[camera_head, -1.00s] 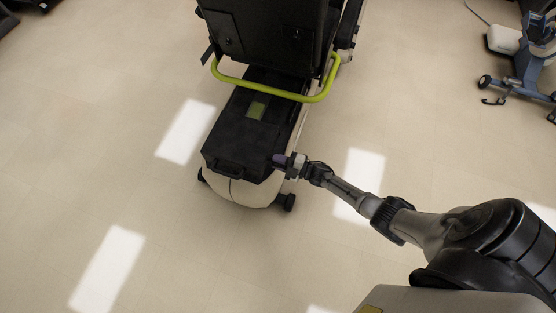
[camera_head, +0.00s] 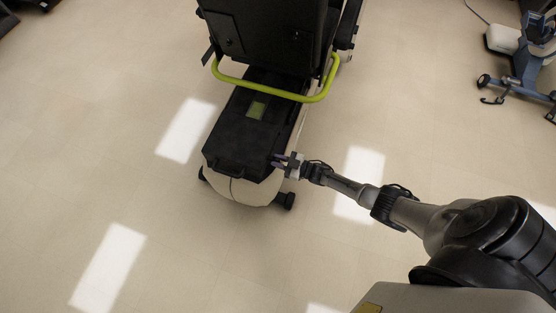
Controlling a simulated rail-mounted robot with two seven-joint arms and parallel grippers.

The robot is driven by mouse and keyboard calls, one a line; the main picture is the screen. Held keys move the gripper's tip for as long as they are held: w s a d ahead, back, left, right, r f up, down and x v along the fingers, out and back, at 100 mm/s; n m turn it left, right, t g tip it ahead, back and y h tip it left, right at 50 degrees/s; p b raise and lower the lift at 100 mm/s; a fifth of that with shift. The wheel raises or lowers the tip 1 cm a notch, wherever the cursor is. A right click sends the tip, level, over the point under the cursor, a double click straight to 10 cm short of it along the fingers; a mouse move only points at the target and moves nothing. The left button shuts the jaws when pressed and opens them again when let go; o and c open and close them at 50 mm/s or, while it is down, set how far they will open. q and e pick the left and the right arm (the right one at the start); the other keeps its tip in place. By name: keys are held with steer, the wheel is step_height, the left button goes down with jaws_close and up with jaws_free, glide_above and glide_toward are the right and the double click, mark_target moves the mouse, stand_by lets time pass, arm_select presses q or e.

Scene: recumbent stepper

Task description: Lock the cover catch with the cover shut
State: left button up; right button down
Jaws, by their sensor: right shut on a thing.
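The black cover (camera_head: 238,133) lies flat and looks shut on the rear housing of the stepper, with a small greenish panel (camera_head: 257,110) on it and a handle (camera_head: 229,168) at its near end. My right gripper (camera_head: 281,161) reaches in from the right to the cover's near right edge. It is shut on the cover catch (camera_head: 276,160), a small dark purplish piece there, mostly hidden by the fingers. I cannot tell the catch's exact position. My left gripper is out of view.
The black seat back (camera_head: 268,32) and a yellow-green bar (camera_head: 316,98) stand just beyond the cover. A blue machine (camera_head: 531,60) is at the far right. The floor on the left and in front is clear.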

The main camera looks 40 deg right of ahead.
steer(key=shift+m, duration=1)
steer(key=c, duration=1)
jaws_free()
steer(key=shift+c, duration=0.2)
steer(key=p+v, duration=0.3)
steer(key=v, duration=1.1)
steer(key=shift+a, duration=0.1)
